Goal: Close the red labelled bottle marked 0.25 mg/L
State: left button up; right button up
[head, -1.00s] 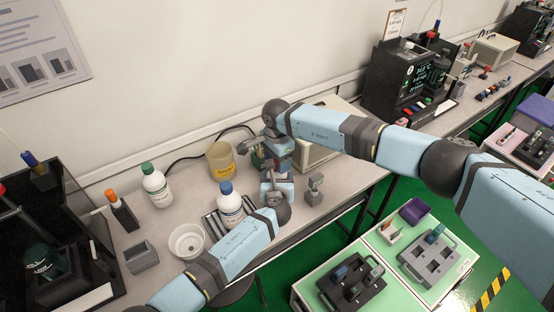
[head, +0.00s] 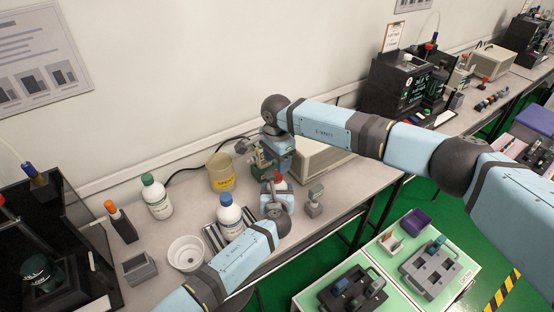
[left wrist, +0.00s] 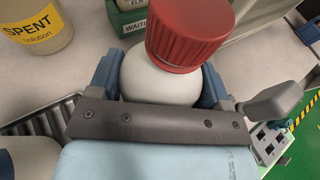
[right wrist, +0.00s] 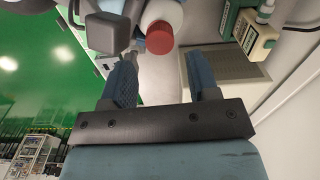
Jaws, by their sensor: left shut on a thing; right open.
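A white bottle with a ribbed red cap (head: 279,177) stands on the bench. In the left wrist view the cap (left wrist: 190,32) sits on top of the white bottle body (left wrist: 160,82). Its label is not visible, and I cannot tell how tight the cap is. My left gripper (head: 277,200) is shut on the bottle body, with one blue finger on each side in the left wrist view. My right gripper (head: 276,158) is open and empty, just above and behind the cap. In the right wrist view the red cap (right wrist: 160,38) lies beyond the open fingers, apart from them.
A blue-capped bottle (head: 230,218) stands left of my left gripper, and a green-capped bottle (head: 156,197) farther left. A yellow-labelled spent-solution beaker (head: 221,172) is behind. A white bowl (head: 187,253) and a grey stand (head: 315,202) are nearby. A beige box (head: 325,160) is at right.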

jog(key=n, duration=0.1)
jog(key=r+n, duration=0.1)
jog(key=n, duration=0.1)
jog(key=shift+s+a+r+n, duration=0.15)
jog(key=shift+a+n, duration=0.15)
jog(key=shift+n, duration=0.1)
jog(key=n, duration=0.1)
jog(key=r+n, duration=0.1)
jog(key=n, duration=0.2)
jog(key=shift+d+r+n, duration=0.3)
jog(key=shift+r, duration=0.1)
jog(key=shift+f, duration=0.1)
jog(key=shift+f, duration=3.95)
jog(key=shift+c, duration=0.2)
jog(key=c, duration=0.9)
jog(key=m, duration=0.6)
jog(key=shift+m, duration=0.3)
